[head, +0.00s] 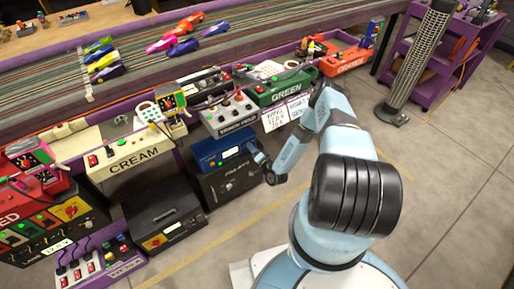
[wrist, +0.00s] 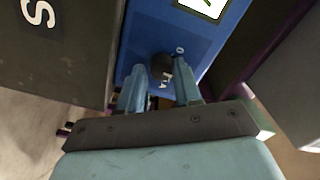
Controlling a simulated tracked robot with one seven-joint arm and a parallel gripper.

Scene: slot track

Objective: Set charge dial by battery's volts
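A blue unit (head: 208,150) with a white label (head: 230,152) sits on a black box in the head view. It fills the middle of the wrist view (wrist: 215,45). A dark round dial (wrist: 162,66) with small white marks stands on its blue face; its setting is unreadable. My gripper (wrist: 162,82) has its fingers apart, one on each side of the dial; contact is unclear. In the head view my gripper (head: 260,160) is at the blue unit's right front. A black box (head: 160,220) and a box with a white volt label (head: 60,247) stand at lower left.
A cream unit (head: 135,160) and red unit (head: 30,175) stand left. A grey switch panel (head: 228,115), green unit (head: 280,88), white cards (head: 285,112) and orange unit (head: 345,62) line the bench. A grey post (head: 420,60) stands right. Floor in front is clear.

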